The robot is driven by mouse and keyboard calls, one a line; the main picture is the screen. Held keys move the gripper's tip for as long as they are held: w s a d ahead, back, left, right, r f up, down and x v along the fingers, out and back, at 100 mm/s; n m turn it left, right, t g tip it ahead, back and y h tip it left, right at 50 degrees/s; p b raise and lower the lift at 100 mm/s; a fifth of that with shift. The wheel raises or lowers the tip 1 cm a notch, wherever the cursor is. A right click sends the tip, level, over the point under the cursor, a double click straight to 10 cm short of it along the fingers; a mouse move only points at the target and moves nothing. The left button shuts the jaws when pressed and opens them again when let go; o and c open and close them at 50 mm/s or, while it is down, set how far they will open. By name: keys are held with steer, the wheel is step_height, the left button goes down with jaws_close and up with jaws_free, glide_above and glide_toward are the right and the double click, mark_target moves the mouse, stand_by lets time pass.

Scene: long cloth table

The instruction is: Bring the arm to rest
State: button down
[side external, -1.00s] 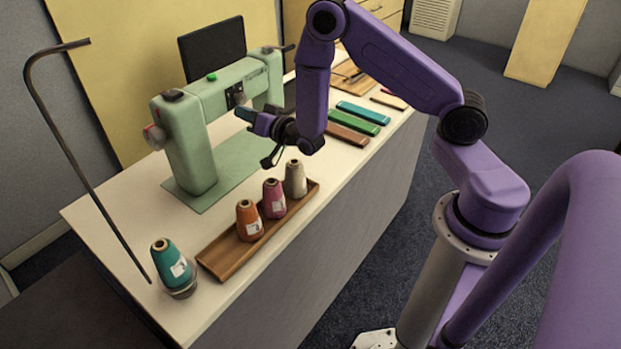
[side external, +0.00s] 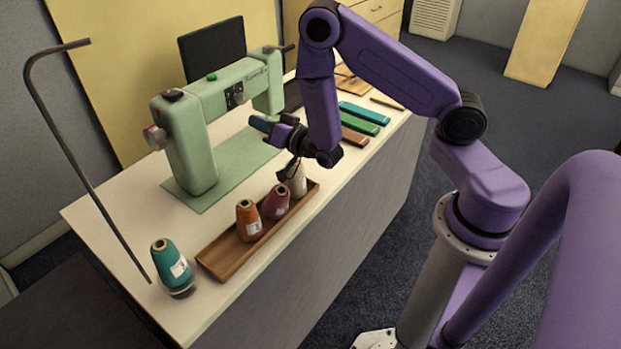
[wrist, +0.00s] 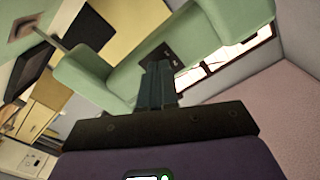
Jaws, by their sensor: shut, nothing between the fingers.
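My gripper (side external: 259,123) is above the table between the green sewing machine and the cone tray in the side external view. Its teal fingers point toward the machine and hold nothing. In the wrist view the fingers (wrist: 158,84) are together, with the sewing machine (wrist: 130,70) behind them. A black part below my gripper overlaps the pale cone (side external: 298,181) in the side view; I cannot tell whether they touch. The arm is bent, with its elbow high over the table.
The wooden tray (side external: 222,262) holds an orange cone (side external: 249,222), a magenta cone (side external: 276,203) that appears to lean, and the pale cone. A teal cone (side external: 172,266) stands left near a bent rod (side external: 67,150). Coloured flat bars (side external: 358,123) lie behind the arm.

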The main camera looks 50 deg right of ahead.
steer(key=shift+s, duration=0.4)
steer(key=shift+w, duration=0.1)
steer(key=s+a+r+n+g+y, duration=0.2)
steer(key=s+a+n+g+y, duration=0.3)
steer(key=s+a+n+g, duration=0.75)
steer(key=s+d+r+n+g+h, duration=0.2)
steer(key=s+d+r+n, duration=0.1)
steer(key=s, duration=0.8)
steer(key=s+d+r+n+g+h, duration=0.2)
steer(key=s+d, duration=0.3)
steer(key=s, duration=0.6)
steer(key=shift+d+r+n+g+h, duration=0.3)
steer(key=shift+d+r+n+g, duration=0.1)
steer(key=shift+r+n+g, duration=0.2)
